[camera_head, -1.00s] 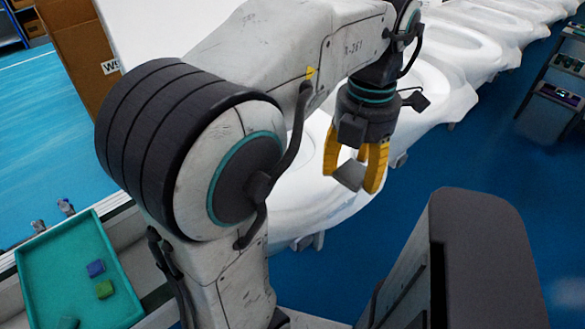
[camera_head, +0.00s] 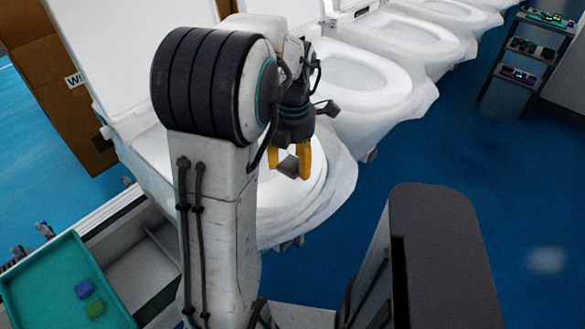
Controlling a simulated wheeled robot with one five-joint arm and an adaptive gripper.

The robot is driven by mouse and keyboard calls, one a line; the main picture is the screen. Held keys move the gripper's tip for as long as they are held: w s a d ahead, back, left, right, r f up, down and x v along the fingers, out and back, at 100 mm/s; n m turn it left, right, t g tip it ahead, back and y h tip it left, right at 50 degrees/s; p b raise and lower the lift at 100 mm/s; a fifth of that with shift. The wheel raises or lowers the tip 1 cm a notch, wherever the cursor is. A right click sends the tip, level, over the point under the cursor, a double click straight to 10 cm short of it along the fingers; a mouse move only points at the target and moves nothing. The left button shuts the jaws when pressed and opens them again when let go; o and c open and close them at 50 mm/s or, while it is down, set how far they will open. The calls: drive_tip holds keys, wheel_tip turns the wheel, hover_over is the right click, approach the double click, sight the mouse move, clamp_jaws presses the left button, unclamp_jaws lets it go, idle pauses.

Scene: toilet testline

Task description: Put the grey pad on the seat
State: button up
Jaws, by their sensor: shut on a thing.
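My gripper (camera_head: 290,162) has yellow fingers and is shut on the grey pad (camera_head: 287,165). The pad shows as a small grey block between the fingers. The gripper is in front of the nearest white toilet, and in the picture it overlaps the seat (camera_head: 302,190). The height of the pad above the seat is hard to judge. My arm hides the left part of this toilet and much of its seat.
A teal tray (camera_head: 40,290) at the lower left holds a blue block (camera_head: 83,289) and a green block (camera_head: 95,308). More white toilets (camera_head: 362,85) run in a row towards the upper right. A cardboard box (camera_head: 50,75) stands upper left. A dark shelf rack (camera_head: 527,50) stands upper right. Blue floor is open on the right.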

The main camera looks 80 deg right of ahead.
sight(293, 174)
drive_tip(key=shift+f+p, duration=1.25)
drive_tip(key=shift+p, duration=0.05)
drive_tip(key=shift+f+p, duration=0.3)
drive_tip(key=shift+f, duration=0.45)
drive_tip(key=shift+f, duration=0.2)
drive_tip(key=o, duration=0.8)
drive_tip(key=shift+c, duration=0.2)
